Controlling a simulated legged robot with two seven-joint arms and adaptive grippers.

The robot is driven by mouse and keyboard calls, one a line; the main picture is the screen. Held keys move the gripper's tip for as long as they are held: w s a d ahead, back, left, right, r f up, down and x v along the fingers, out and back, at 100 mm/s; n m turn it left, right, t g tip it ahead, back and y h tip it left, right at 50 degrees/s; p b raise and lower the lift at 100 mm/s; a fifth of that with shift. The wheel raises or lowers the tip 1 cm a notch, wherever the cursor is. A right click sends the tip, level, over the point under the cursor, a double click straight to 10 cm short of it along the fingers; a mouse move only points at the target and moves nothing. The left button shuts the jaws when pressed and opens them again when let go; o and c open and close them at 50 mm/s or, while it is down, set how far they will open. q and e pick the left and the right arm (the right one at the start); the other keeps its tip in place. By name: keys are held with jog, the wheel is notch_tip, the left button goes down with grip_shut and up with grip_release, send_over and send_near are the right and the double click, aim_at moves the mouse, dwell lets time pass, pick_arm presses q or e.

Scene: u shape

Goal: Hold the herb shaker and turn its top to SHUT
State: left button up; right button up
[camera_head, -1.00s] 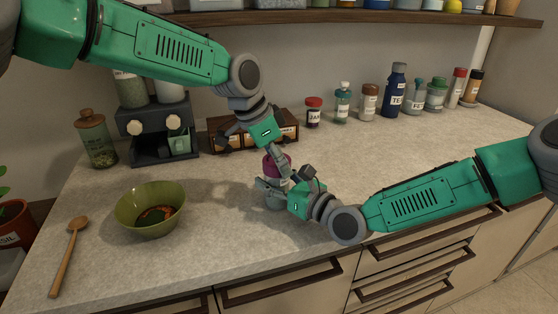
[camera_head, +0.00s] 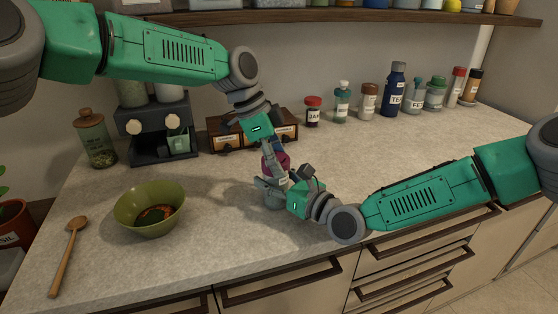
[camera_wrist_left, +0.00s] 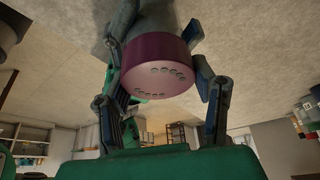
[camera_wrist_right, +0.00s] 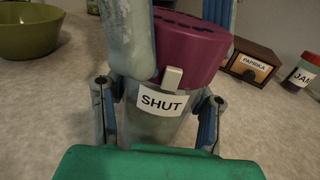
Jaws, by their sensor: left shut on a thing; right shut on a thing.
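The herb shaker has a purple top (camera_head: 283,162) with small holes and a pale, see-through body (camera_head: 272,202). My left gripper (camera_head: 273,162) reaches down from above and is shut on the top; in the left wrist view its fingers flank the purple top (camera_wrist_left: 155,67). My right gripper (camera_head: 277,190) is shut around the body from the right. In the right wrist view a SHUT label (camera_wrist_right: 162,102) faces the camera. A white tab (camera_wrist_right: 172,77) on the top's rim sits just above the label, slightly right of its middle. A left finger hides part of the top there.
A green bowl (camera_head: 140,223) and a wooden spoon (camera_head: 70,255) lie to the left. A grey machine (camera_head: 150,155) and a spice drawer box (camera_head: 225,139) stand behind. Several jars, including a blue one (camera_head: 393,95), line the back right. The counter (camera_head: 400,150) between is clear.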

pick_arm(q)
jog(key=shift+w+r, duration=0.1)
jog(key=shift+w, duration=0.05)
jog(key=o, duration=1.2)
jog(key=shift+c, duration=0.2)
jog(key=v, duration=1.2)
